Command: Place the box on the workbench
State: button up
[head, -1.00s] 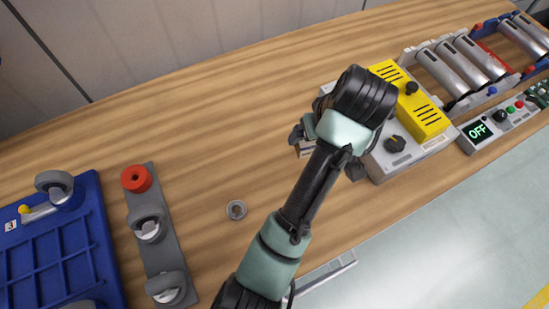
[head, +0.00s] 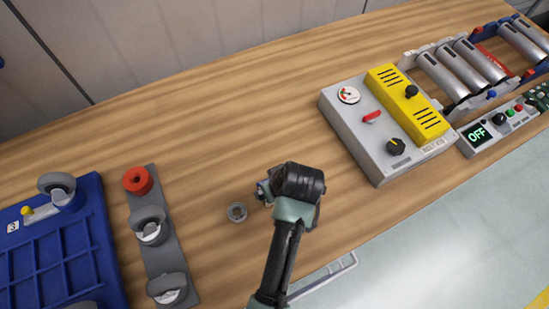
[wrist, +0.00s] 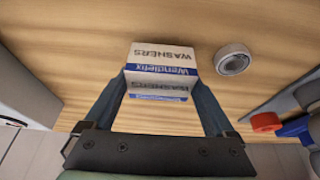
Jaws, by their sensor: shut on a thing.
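The box (wrist: 162,58) is small, white and blue, and reads "WASHERS" and "Wendlefix" in the wrist view. My gripper (wrist: 163,88) is shut on it, with one finger on each side. In the head view my gripper (head: 268,190) is low over the workbench (head: 205,130), beside a small grey ring. The arm hides most of the box there. I cannot tell whether the box touches the wood.
The grey ring (head: 237,212) lies just left of my gripper. A grey strip with a red knob (head: 137,180) and a blue tray (head: 55,255) are further left. A grey and yellow control unit (head: 385,125) stands to the right. The wood behind is clear.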

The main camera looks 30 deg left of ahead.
jog(key=shift+f, duration=0.85)
jog(key=shift+f, duration=0.15)
jog(key=o, duration=1.4)
